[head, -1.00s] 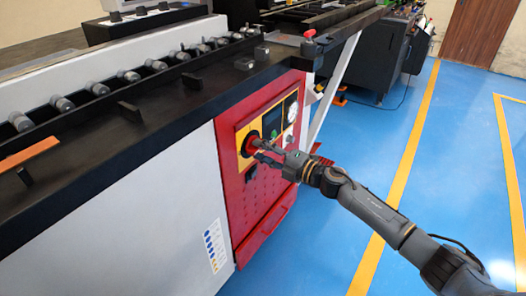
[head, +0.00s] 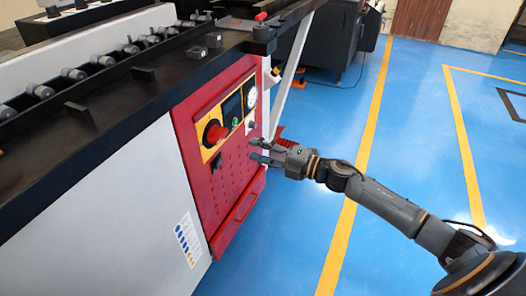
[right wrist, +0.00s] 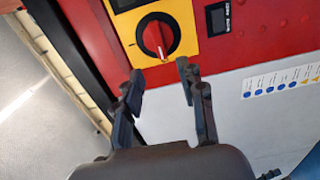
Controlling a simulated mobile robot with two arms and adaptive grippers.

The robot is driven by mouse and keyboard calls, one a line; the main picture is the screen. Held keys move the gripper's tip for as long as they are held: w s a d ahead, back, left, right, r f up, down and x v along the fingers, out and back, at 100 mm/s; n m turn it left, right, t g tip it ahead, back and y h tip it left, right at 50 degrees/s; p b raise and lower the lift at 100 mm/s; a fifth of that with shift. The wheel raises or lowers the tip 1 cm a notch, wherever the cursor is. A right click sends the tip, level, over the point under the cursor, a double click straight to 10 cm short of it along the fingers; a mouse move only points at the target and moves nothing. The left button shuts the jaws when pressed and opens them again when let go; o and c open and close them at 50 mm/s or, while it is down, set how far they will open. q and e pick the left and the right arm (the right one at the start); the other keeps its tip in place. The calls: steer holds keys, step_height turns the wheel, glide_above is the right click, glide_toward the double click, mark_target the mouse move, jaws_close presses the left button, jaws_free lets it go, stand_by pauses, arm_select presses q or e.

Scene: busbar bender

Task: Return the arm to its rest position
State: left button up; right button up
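My right gripper (head: 254,150) is in front of the machine's red control panel (head: 232,172), apart from it, with its fingers spread and nothing between them. In the right wrist view the two fingers (right wrist: 160,88) stand apart on either side of a gap. A red rotary knob (head: 214,133) on a yellow plate (head: 208,153) is left of the gripper in the head view. In the right wrist view the knob (right wrist: 156,36) lies beyond the fingertips, not touched. My left gripper is not in view.
The busbar bender's black bed (head: 125,95) with rollers runs along the left. A green button (head: 235,122) and a round gauge (head: 252,97) sit on the panel. Open blue floor (head: 310,190) with yellow lines lies to the right. A dark machine (head: 335,42) stands behind.

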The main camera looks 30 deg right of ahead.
steer(key=shift+s+d, duration=0.35)
steer(key=shift+s, duration=0.1)
